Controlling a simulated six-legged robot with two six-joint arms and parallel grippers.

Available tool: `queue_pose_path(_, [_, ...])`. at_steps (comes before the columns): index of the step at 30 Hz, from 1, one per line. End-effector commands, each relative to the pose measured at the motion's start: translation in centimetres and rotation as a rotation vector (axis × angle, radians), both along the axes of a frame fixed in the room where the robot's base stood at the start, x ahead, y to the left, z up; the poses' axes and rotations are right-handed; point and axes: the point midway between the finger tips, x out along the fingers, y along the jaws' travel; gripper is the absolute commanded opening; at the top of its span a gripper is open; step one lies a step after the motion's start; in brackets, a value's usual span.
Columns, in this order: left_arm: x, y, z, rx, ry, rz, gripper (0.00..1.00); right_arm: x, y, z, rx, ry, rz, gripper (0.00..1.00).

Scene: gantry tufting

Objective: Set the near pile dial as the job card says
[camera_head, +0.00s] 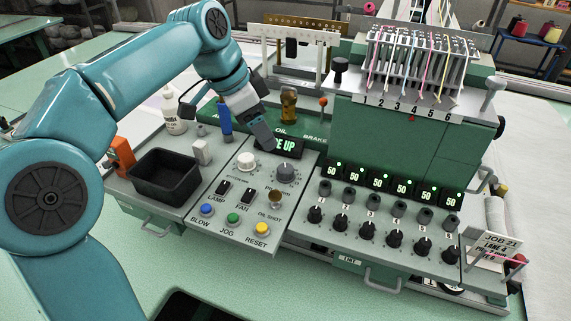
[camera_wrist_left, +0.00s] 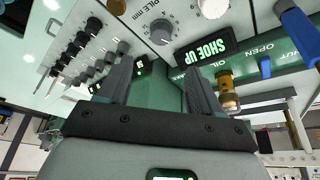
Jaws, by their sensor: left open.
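The pile dial (camera_head: 286,172) is a grey round knob on the near console, below the lit display (camera_head: 285,144). In the left wrist view the dial (camera_wrist_left: 161,31) has a "PILE mm" label and scale marks beside it; its setting is too small to read. The job card (camera_head: 497,246) at the right reads "JOB 21" and "LANE 4"; its pile line is partly covered and unreadable. My left gripper (camera_head: 268,137) is open and empty, above the console just behind the dial, and partly hides the display. The left wrist view shows its fingers (camera_wrist_left: 158,66) apart. My right gripper is out of view.
A white knob (camera_head: 246,160) sits left of the dial. A brown oil-shot knob (camera_head: 275,196) sits in front. A black tray (camera_head: 166,175) stands at left, an amber oiler (camera_head: 288,104) behind. Several black lane knobs (camera_head: 367,230) line the right panel.

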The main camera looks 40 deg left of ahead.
Motion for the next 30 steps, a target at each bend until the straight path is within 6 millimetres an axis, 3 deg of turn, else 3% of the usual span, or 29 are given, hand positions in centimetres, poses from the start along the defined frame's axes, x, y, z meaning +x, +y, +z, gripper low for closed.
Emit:
queue_pose_path(1, [0.3,-0.3,-1.5,-0.001,0.005,-0.002,0.65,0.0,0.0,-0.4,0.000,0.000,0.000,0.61])
queue_pose_path(9, [2.5,-1.8,-7.3,-0.001,0.006,-0.001,0.65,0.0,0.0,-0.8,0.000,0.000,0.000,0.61])
queue_pose_path(15, [3.7,-2.5,-10.2,-0.001,0.003,0.000,0.65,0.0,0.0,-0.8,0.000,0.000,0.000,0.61])
queue_pose_path(28, [4.3,-2.7,-11.3,-0.001,0.002,0.001,0.65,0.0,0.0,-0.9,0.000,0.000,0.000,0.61])
queue_pose_path(29, [4.3,-2.7,-11.3,-0.001,0.002,0.001,0.58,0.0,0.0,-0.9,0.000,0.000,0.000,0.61])
queue_pose_path(30, [4.3,-2.7,-11.3,-0.001,0.002,0.001,0.45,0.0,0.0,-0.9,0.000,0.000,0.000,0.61])
